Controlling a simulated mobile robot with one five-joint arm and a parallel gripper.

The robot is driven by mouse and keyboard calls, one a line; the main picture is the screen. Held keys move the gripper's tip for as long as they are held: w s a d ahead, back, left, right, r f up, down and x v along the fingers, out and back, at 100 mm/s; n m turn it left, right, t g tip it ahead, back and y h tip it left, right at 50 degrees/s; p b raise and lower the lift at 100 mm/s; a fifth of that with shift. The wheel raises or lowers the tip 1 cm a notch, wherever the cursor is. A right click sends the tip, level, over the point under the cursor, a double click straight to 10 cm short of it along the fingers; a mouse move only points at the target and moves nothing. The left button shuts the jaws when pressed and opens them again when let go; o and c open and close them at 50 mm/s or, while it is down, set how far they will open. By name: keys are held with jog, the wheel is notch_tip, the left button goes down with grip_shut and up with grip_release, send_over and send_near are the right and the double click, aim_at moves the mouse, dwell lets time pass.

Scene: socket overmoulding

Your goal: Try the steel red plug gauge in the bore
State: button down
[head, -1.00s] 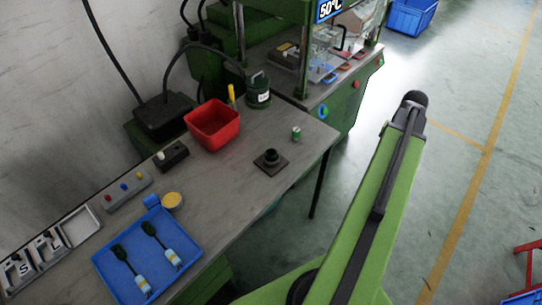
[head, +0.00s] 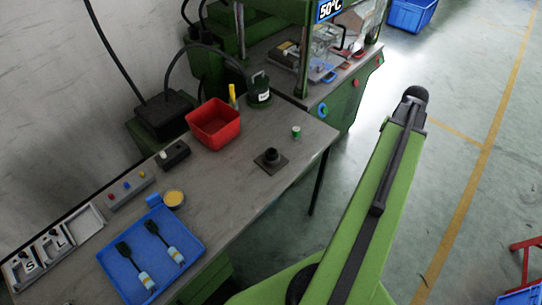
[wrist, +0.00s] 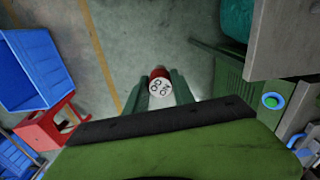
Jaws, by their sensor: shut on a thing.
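In the wrist view my gripper (wrist: 161,92) is shut on the red plug gauge (wrist: 159,73). Its white end face reads NO GO, and a red band shows behind it. The floor lies behind the gauge in that view, so it is away from the bench. In the head view my arm reaches up at the right, and the gripper and gauge are hidden. A dark round part with a bore (head: 271,155) stands on a square base near the bench's right end.
A green press stands behind. The bench around the bored part is mostly clear.

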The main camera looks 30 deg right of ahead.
jog(key=shift+r+p, duration=2.15)
jog(key=shift+r, duration=0.2)
jog(key=shift+f, duration=0.2)
